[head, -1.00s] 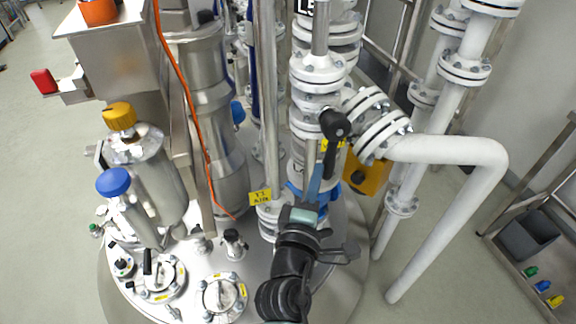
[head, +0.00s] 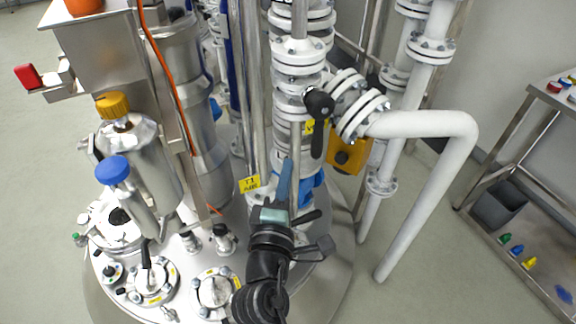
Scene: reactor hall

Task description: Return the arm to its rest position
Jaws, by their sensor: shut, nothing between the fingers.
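My gripper (head: 285,190) is in the lower middle of the head view, at the end of my black arm. It is above the steel reactor lid, in front of the white flanged pipe column (head: 299,75). It is shut and holds nothing. Its fingers point up and away, and part of it overlaps the blue part (head: 312,185) at the foot of the column. I cannot tell whether it touches anything. A black-handled valve (head: 318,103) is just above it.
A white bent pipe (head: 440,200) stands to the right. A steel cart (head: 500,150) with a grey bin (head: 498,206) is at the right edge. Floor between them is clear.

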